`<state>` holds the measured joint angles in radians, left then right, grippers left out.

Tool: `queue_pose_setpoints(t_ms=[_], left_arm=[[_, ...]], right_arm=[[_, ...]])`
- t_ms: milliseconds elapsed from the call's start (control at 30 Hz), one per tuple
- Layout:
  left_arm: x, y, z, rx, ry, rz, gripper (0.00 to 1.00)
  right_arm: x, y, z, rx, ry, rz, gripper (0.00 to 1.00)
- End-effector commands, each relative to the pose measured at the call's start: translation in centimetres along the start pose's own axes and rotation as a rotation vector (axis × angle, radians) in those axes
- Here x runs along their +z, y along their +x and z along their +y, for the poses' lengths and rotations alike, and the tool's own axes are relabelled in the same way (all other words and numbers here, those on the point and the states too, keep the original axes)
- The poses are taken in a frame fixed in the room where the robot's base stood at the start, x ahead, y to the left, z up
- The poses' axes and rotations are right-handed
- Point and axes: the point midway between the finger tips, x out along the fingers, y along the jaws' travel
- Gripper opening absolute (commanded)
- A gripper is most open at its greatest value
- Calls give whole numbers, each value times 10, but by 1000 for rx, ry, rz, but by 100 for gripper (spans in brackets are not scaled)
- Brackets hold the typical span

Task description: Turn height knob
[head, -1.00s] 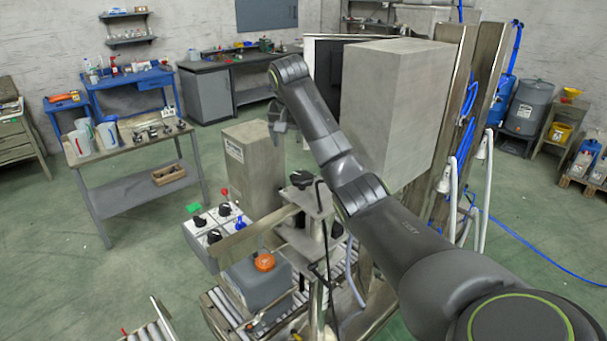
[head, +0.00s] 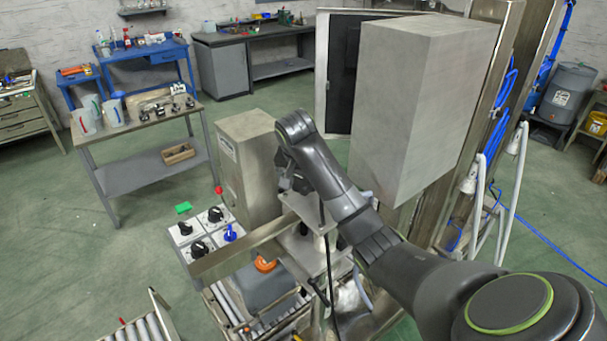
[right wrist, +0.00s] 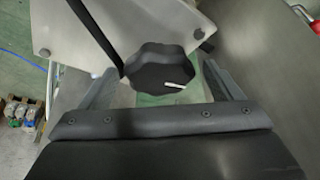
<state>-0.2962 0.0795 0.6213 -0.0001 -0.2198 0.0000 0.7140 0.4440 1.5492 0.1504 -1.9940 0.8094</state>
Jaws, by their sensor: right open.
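The height knob (right wrist: 155,72) is black and lobed, with a white mark on its face, and shows in the right wrist view on a grey metal plate (right wrist: 115,30). My right gripper (right wrist: 159,80) is open, with one finger on each side of the knob. I cannot tell whether the fingers touch it. In the head view my right gripper (head: 291,183) is over the top of the metal stand (head: 318,212), and the dark knob is hard to tell apart from it. My left gripper is not in view.
A control box with black knobs (head: 215,214) and a blue knob (head: 230,233) stands to the left. A large grey box (head: 415,100) stands close behind my right arm.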

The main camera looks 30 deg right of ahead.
Motion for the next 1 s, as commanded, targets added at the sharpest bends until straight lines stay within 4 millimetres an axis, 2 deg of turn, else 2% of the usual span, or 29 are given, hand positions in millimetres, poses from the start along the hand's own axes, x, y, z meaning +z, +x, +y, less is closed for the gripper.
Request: queue_pose_setpoints(t_ms=[200,533,767,1000], left_arm=[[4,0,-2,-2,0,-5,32],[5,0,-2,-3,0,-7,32],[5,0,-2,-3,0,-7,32],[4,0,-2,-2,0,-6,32]], right_arm=[[0,0,0,0,0,0,84],[0,0,0,0,0,1,41],[-1,0,0,-6,-15,2,41],[-1,0,2,-46,-109,3,41]])
